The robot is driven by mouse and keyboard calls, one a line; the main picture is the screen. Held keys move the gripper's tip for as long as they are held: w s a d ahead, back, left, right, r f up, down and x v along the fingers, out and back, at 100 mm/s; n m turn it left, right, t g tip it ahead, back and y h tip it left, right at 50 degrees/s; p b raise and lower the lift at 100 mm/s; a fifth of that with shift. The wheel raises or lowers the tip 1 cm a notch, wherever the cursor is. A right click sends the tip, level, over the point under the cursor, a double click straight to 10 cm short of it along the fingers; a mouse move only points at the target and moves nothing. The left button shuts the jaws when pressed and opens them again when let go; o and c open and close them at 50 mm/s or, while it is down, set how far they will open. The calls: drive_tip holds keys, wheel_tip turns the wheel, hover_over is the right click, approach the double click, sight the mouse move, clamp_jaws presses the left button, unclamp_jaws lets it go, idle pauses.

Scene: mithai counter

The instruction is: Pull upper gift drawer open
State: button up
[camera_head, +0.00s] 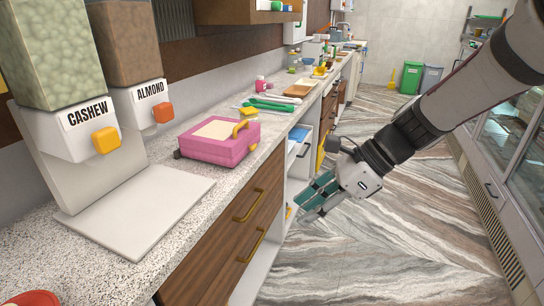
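The upper gift drawer (222,226) is a brown wood front with a brass bar handle (250,205), directly under the speckled counter. It looks shut, flush with the cabinet. A lower drawer with a similar brass handle (252,246) sits beneath it and also looks shut. My gripper (305,203) is to the right of the drawers, over the aisle, pointing left toward the cabinet. Its teal fingers look parted, with nothing seen between them. It is apart from the upper handle. The lower part of the cabinet is cut off by the picture's bottom edge.
On the counter (185,240) stand a pink case (218,141) and the cashew (88,130) and almond (150,100) dispensers. An open shelf (299,142) lies beyond the drawers. A glass display case (515,165) lines the right. The marble floor (390,235) between is clear.

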drive_tip(key=w+a+f+m+y+b, duration=0.3)
drive_tip(key=w+f+m+y+b, duration=0.1)
drive_tip(key=w+f+m, duration=0.7)
drive_tip(key=m+t+y+b, duration=0.2)
drive_tip(key=m+t+b, duration=0.25)
drive_tip(key=m, duration=0.55)
approach(255, 203)
drive_tip(key=shift+t, duration=0.35)
drive_tip(key=x, duration=0.3)
drive_tip(key=b+x, duration=0.1)
drive_tip(key=x, duration=0.2)
drive_tip(key=f+b+x, duration=0.1)
drive_tip(key=x, duration=0.3)
drive_tip(key=shift+s, duration=0.1)
clamp_jaws()
